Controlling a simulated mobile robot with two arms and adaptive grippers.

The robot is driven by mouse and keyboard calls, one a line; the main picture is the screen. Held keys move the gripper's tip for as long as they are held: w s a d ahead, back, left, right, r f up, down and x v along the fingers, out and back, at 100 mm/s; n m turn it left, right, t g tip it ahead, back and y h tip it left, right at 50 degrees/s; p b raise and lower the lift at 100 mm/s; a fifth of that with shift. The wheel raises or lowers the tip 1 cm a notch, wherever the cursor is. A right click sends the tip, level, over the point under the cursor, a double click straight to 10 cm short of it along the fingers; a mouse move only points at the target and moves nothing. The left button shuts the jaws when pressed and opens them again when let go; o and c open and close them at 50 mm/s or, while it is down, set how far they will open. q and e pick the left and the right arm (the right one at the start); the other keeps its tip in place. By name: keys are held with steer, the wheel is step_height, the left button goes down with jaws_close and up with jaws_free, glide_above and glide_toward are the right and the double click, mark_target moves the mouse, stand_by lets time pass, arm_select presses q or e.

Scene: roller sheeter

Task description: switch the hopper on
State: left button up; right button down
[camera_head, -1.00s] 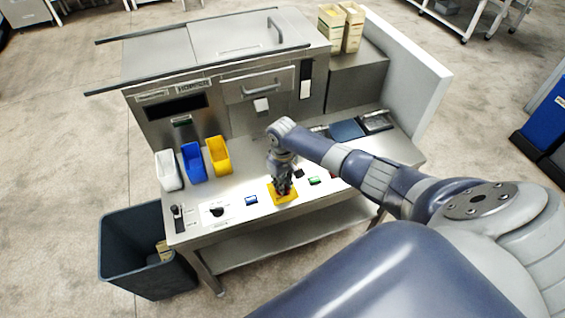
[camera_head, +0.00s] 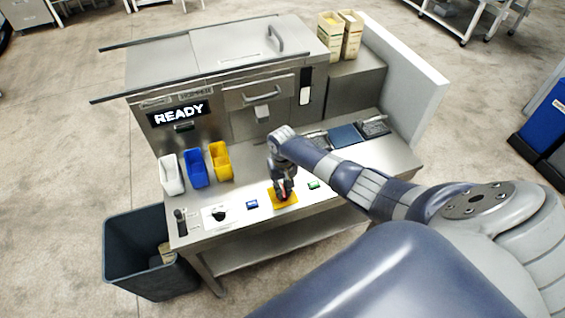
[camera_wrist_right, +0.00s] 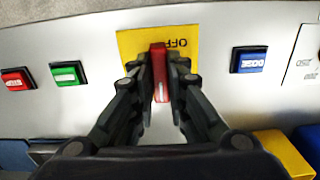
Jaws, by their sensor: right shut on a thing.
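The hopper (camera_head: 190,97) is the steel machine at the back of the bench, and its display (camera_head: 180,114) is lit and reads READY. A red switch handle (camera_wrist_right: 159,60) stands on a yellow plate (camera_wrist_right: 128,45) on the bench front. The plate's OFF label shows upside down in the wrist view, partly behind the handle. My right gripper (camera_wrist_right: 160,78) is shut on the red handle. In the head view my right gripper (camera_head: 283,193) points down over the yellow plate (camera_head: 272,205) and hides most of the handle. My left gripper is out of view.
A blue DOSE button (camera_wrist_right: 249,60) and a green button (camera_wrist_right: 67,73) flank the plate, with a red button (camera_wrist_right: 17,79) farther left. A black knob (camera_head: 218,214) is on the bench's left front. White, blue and yellow bins (camera_head: 221,160) stand behind. A dark waste bin (camera_head: 125,250) stands beside the bench.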

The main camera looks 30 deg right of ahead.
steer(key=shift+w, duration=0.1)
steer(key=c, duration=1.6)
jaws_free()
steer(key=shift+r, duration=0.1)
step_height(320, 180, up, 12)
steer(key=shift+f, duration=0.1)
